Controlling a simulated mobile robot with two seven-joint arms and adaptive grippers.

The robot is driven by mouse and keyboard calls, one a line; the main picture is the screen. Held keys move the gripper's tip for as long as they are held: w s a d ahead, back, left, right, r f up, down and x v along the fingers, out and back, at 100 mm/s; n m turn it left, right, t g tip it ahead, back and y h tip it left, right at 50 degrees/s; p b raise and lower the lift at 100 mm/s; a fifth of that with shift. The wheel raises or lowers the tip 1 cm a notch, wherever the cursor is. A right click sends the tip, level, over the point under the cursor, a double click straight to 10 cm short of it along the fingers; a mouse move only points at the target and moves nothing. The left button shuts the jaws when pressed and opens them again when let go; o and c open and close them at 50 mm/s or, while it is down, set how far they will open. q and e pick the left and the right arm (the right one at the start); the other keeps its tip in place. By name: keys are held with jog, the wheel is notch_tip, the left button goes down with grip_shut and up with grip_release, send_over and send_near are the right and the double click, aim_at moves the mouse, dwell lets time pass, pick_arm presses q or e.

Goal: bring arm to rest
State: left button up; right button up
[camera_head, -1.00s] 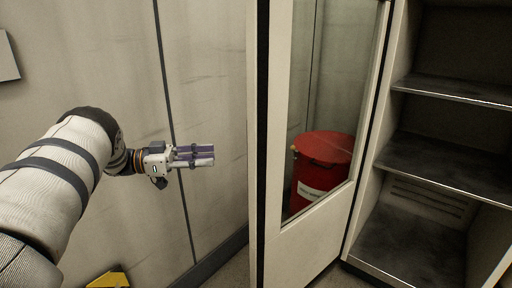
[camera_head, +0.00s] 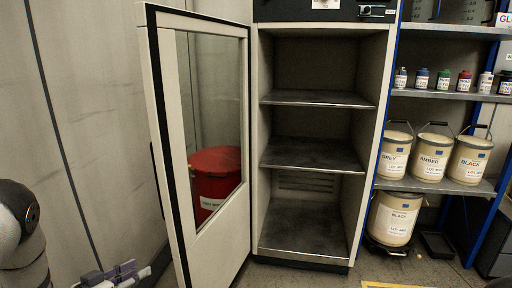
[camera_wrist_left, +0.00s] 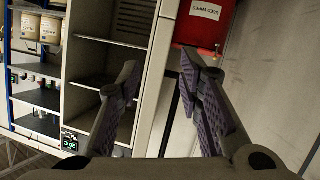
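My left gripper (camera_head: 118,274) is at the bottom left of the head view, low in front of the open cabinet door and partly cut off by the frame edge. In the left wrist view my left gripper (camera_wrist_left: 160,65) has its two purple-padded fingers spread apart with nothing between them. My right gripper is in neither view now.
A white cabinet (camera_head: 263,140) with empty shelves stands open; its glazed door (camera_head: 160,150) juts toward me. A red drum (camera_head: 217,172) shows through the glass. Right is a blue-framed rack (camera_head: 385,110) with pails and small bottles. Bare wall panels are at left.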

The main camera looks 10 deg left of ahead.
pick_arm(q)
jog(key=s+d+f+n+g+y+p, duration=0.1)
jog(key=s+d+f+g, duration=0.4)
jog(key=s, duration=0.5)
jog(key=s+d+f+n+g+y, duration=0.1)
jog(key=s+d+f+g, duration=0.2)
jog(key=s+d+f, duration=0.45)
jog(key=s+d+r+g, duration=0.1)
jog(key=s+g, duration=0.1)
jog(key=s, duration=0.7)
jog(key=s+d+r+m+g, duration=0.1)
jog(key=s+d+g, duration=0.1)
jog(key=s, duration=0.6)
jog(key=s+d+r+g+y, duration=0.1)
jog(key=s+g, duration=0.3)
jog(key=s, duration=0.5)
jog(key=shift+s+d+r+m+p, duration=0.3)
jog(key=shift+s+d+r+p, duration=0.05)
jog(key=shift+r+p, duration=0.1)
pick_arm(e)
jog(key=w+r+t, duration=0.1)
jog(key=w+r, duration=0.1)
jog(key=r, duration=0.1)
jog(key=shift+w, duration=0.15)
